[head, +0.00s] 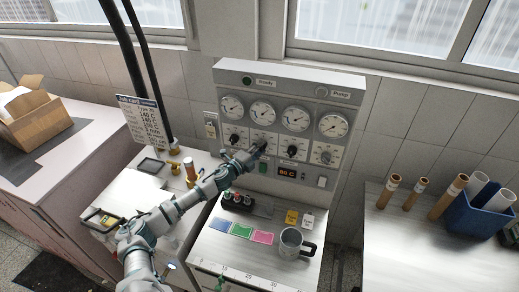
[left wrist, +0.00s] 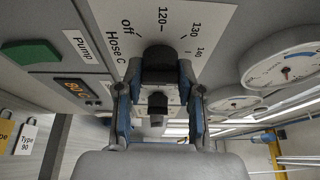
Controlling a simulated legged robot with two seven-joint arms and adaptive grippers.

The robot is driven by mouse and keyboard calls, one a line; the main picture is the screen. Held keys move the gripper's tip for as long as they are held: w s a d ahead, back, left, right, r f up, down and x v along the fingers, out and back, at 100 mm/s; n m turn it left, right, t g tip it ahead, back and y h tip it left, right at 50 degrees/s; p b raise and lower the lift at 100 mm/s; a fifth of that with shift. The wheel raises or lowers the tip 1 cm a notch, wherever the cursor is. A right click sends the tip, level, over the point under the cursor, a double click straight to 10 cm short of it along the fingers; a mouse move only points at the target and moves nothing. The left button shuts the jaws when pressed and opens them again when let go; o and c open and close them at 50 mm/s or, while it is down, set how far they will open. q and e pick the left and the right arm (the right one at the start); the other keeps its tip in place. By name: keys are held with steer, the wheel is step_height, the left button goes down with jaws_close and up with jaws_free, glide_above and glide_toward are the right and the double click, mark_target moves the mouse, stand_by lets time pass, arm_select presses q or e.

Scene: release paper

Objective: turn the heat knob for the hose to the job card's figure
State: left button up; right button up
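The job card (head: 143,122) stands at the left of the panel; its lines are too small to read surely. The grey heater panel (head: 225,100) has a row of gauges above black knobs. My left gripper (head: 257,152) is at a knob in the middle of that row. In the left wrist view the black heat knob (left wrist: 159,62) sits between the fingertips of my left gripper (left wrist: 159,75), beside the label "Hose C" and marks off, 120, 130, 140. Whether the fingers press on it is unclear. Its pointer is hidden. My right gripper is out of view.
An orange display (head: 288,173) is below the knobs. Colour cards (head: 241,231) and a grey mug (head: 292,243) are on the bench below. A blue holder (head: 478,215) with tubes stands at right, a cardboard box (head: 38,112) at left.

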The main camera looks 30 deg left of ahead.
arm_select(q)
steer(key=o, duration=0.4)
steer(key=shift+a+f, duration=0.1)
steer(key=shift+o, duration=0.2)
steer(key=shift+w+a+f, duration=0.1)
steer(key=shift+w+a, duration=0.05)
steer(key=shift+w, duration=0.1)
steer(key=s+a, duration=0.2)
steer(key=s, duration=0.9)
steer(key=shift+s, duration=0.4)
steer(key=shift+f, duration=0.1)
